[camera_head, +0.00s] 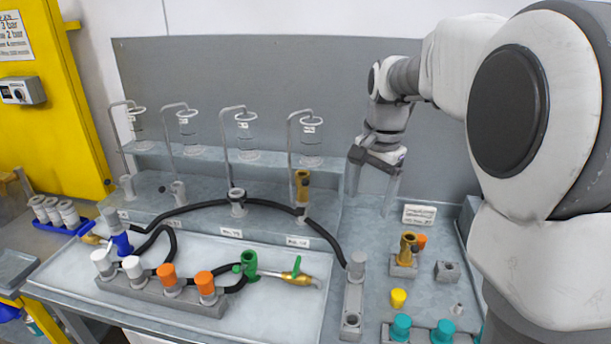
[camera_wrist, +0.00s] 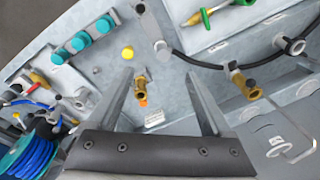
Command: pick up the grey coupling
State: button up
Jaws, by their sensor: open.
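Several grey fittings show, and I cannot tell for sure which is the grey coupling. One grey cylindrical fitting (camera_head: 357,265) stands upright on a grey block at the right end of the black hose; its round top shows in the wrist view (camera_wrist: 161,46). Other grey fittings stand on the back ledge, at the far left (camera_head: 127,187), beside it (camera_head: 178,192), and on the hose (camera_head: 237,197). My gripper (camera_head: 369,204) is open and empty above the right rear of the bench. In the wrist view its two fingers (camera_wrist: 160,73) are spread wide, apart from every fitting.
A brass fitting (camera_head: 408,247) stands in a holder below my gripper, by a white label (camera_head: 419,214). A yellow cap (camera_head: 398,298) and teal caps (camera_head: 401,327) are in front. Wire stands with glass vessels (camera_head: 311,150) rise at the back. A black hose (camera_head: 270,204) crosses the bench.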

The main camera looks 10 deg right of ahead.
jog(key=w+d+f+m+g+b, duration=0.2)
jog(key=w+f+m, duration=0.2)
jog(key=w+f, duration=0.45)
send_near(358, 255)
notch_tip(358, 255, down, 7)
jog(key=shift+f, duration=0.15)
jog(key=shift+s+f, duration=0.2)
jog(key=shift+f, duration=2.6)
grip_shut()
